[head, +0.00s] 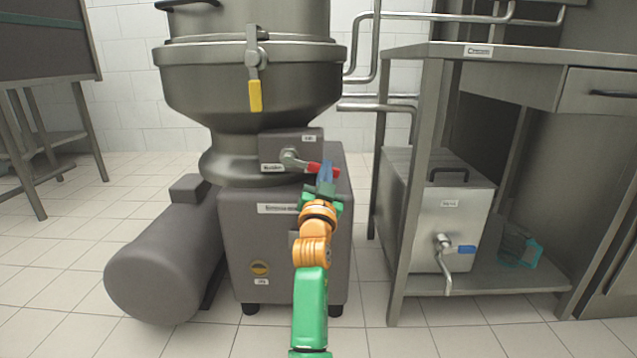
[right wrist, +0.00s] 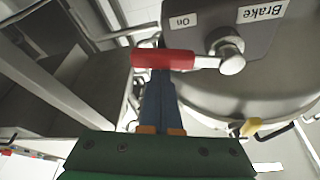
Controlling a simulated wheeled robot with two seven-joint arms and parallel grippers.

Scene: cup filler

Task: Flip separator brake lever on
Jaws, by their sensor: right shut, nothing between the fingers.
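The separator (head: 285,230) is a large grey machine in the middle of the head view. Its brake lever has a metal pivot (head: 290,156) and a red handle (head: 314,168) pointing right and slightly down. In the right wrist view the red handle (right wrist: 163,60) lies level beside the pivot (right wrist: 231,56), near the "On" label (right wrist: 184,21) and the "Brake" label (right wrist: 262,10). My right gripper (head: 326,172) has its blue fingers closed together at the handle's outer end. The fingertips (right wrist: 158,76) overlap the handle; I cannot tell whether they touch it. My left gripper is out of view.
A steel table (head: 520,53) stands at right, with a metal box with a blue-handled tap (head: 458,249) on its lower shelf. A yellow-handled latch (head: 255,94) hangs on the bowl above. A grey motor (head: 155,262) lies at left. Tiled floor is free in front.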

